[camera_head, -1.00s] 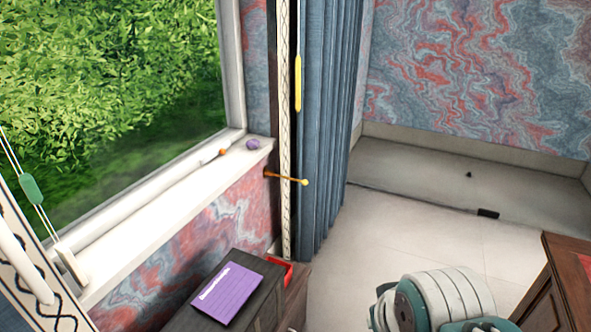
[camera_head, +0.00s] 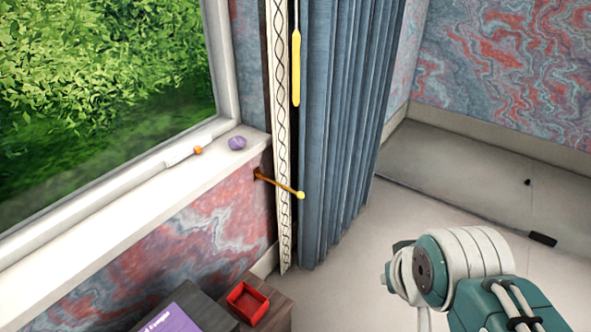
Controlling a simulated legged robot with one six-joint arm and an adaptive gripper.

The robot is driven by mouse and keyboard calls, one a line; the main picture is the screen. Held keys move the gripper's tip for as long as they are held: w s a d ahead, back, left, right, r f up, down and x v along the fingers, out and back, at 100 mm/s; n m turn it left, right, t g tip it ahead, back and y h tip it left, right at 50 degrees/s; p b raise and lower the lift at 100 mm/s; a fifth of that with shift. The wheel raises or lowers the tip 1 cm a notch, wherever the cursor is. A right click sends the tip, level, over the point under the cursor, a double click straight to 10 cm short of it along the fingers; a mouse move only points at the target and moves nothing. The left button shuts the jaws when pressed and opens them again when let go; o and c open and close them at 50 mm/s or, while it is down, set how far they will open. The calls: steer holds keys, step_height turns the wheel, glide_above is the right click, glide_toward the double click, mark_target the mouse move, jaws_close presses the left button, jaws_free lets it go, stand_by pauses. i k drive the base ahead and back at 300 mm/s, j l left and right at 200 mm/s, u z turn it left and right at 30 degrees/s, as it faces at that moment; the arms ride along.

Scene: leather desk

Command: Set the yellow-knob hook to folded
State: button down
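The yellow-knob hook (camera_head: 279,184) is a thin orange-brown rod fixed to the wall below the window sill. It sticks out to the right, across the patterned curtain trim, and ends in a small pale yellow knob (camera_head: 300,195) beside the blue curtain. My arm shows at the lower right, with white and teal links, well apart from the hook. My gripper's fingers are not visible, so its state is hidden.
A blue curtain (camera_head: 340,130) hangs right of the hook, with a yellow cord pull (camera_head: 296,70) above it. A purple ball (camera_head: 237,143) sits on the window sill (camera_head: 130,195). A red tray (camera_head: 247,303) and purple book (camera_head: 172,320) are below.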

mark_target(300, 195)
steer(key=i+l+u, duration=0.15)
steer(key=i+l, duration=0.75)
